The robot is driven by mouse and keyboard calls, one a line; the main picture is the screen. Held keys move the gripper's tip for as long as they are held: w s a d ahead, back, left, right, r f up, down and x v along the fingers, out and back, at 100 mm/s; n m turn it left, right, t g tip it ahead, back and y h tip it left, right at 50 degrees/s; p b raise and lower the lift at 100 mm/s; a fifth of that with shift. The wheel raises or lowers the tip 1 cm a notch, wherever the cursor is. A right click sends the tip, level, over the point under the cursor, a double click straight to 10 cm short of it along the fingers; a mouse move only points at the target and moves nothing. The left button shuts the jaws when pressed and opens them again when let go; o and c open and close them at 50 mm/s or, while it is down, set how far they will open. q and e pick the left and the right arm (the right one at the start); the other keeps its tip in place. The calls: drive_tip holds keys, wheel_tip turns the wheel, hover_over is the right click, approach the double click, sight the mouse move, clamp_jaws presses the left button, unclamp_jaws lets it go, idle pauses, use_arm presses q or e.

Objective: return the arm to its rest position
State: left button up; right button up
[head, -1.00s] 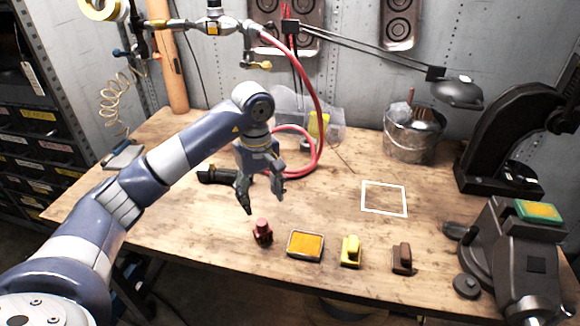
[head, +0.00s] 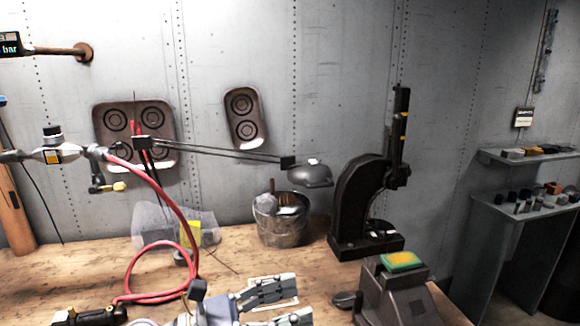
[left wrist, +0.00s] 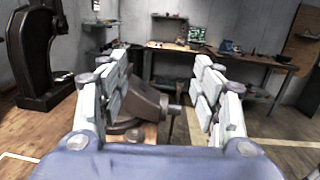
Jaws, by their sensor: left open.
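My left gripper (head: 299,298) is at the bottom of the head view, above the wooden workbench (head: 235,242). Its two fingers are spread and point to the right, toward the grey vise (head: 395,292). In the left wrist view my left gripper (left wrist: 160,75) is open, with nothing between its fingers. The vise (left wrist: 150,103) shows beyond and between them. Most of my left arm is below the head view. My right gripper is not in view.
A metal bucket (head: 281,228) and a black press (head: 360,210) stand at the back. A yellow-and-green pad (head: 402,260) lies on the vise. A red hose (head: 168,200) loops at left. A lamp (head: 308,174) hangs over the bench. A shelf unit (head: 520,225) stands at right.

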use_arm(q)
drive_tip(key=w+a+r+n+t+y, duration=0.15)
drive_tip(key=a+n+t+y, duration=0.45)
drive_tip(key=n, duration=0.6)
drive_tip(key=w+a+r+n+t+y, duration=0.1)
drive_tip(key=w+a+n+t+y, duration=0.3)
drive_tip(key=n+t, duration=0.65)
drive_tip(key=s+a+f+n+g+y, duration=0.2)
drive_tip(key=a+f+n+g+y, duration=0.1)
drive_tip(key=a+f+n+y, duration=0.4)
drive_tip(key=s+a+f+n+g+y, duration=0.2)
drive_tip(key=a+f+n+g, duration=0.15)
drive_tip(key=f+n, duration=0.55)
drive_tip(key=s+f+n+g+h, duration=0.1)
drive_tip(key=s+f+n+g, duration=0.6)
drive_tip(key=s, duration=0.5)
drive_tip(key=s+f+n+g, duration=0.3)
drive_tip(key=s+f+g, duration=0.2)
drive_tip(key=s+f, duration=0.55)
wheel_tip(320, 180, down, 25)
drive_tip(key=s+g, duration=0.1)
drive_tip(key=s, duration=0.2)
drive_tip(key=s+a+f+g, duration=0.1)
drive_tip(key=s+a+f, duration=0.1)
drive_tip(key=s+f, duration=1.4)
drive_tip(key=shift+s+a+f+m+g, duration=0.15)
drive_tip(key=shift+s+a+m+g, duration=0.2)
drive_tip(key=shift+s+a, duration=0.1)
